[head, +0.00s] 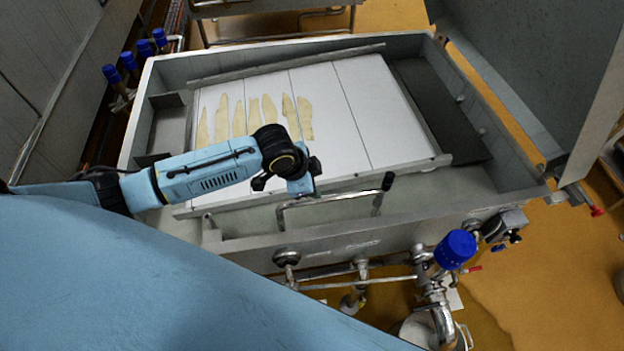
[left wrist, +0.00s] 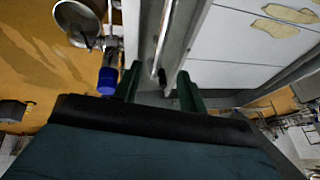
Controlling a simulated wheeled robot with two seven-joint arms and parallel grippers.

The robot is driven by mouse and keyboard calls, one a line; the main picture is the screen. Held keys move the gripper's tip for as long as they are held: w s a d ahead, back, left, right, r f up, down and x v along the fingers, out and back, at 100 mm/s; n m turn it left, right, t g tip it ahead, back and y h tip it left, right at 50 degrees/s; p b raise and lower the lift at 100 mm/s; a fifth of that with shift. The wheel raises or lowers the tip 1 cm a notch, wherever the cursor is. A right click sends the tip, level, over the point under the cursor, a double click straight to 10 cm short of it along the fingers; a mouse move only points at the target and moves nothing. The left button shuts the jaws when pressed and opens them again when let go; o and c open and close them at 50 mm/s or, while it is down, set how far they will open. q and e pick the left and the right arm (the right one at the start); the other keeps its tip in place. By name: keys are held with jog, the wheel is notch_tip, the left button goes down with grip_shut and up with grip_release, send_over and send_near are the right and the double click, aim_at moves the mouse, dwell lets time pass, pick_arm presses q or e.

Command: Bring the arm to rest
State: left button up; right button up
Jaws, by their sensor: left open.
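My left arm reaches in from the left in the head view, and its gripper (head: 301,184) hangs over the near side of a steel vat (head: 250,246). In the left wrist view its two dark fingers (left wrist: 160,88) stand apart, open. A bent metal handle bar (head: 335,196) with a dark end lies close to the gripper in the head view. In the left wrist view a shiny bar (left wrist: 163,40) runs between the fingers in the picture; I cannot tell how near it is. Nothing is seen gripped. My right gripper is not in view.
White plates (head: 340,100) with several pale cheese-like pieces (head: 268,112) lie in the vat. A raised steel panel (head: 535,75) stands at the right. Pipes and a blue-capped valve (head: 455,250) stick out at the front. Several blue-capped fittings (head: 128,61) stand at the back left.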

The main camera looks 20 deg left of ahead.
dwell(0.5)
pick_arm(q)
jog(key=s+d+r+n, duration=0.25)
jog(key=s+d, duration=0.35)
jog(key=s, duration=0.5)
jog(key=s+a+r+n+y, duration=0.2)
jog(key=s+a+r+n, duration=0.1)
jog(key=s+a+n, duration=0.65)
jog(key=s+d+f+m+g+b, duration=0.2)
jog(key=f+b, duration=0.5)
jog(key=f, duration=2.4)
jog(key=s+a+f+b, duration=0.2)
jog(key=s+f+b, duration=0.1)
jog(key=s+f, duration=0.6)
jog(key=s+a+f+g+b, duration=0.1)
jog(key=s+f+b, duration=0.3)
jog(key=s+f, duration=0.5)
notch_tip(320, 180, down, 5)
jog(key=shift+a+m+y, duration=0.3)
jog(key=shift+a+m, duration=0.1)
jog(key=shift+a, duration=0.05)
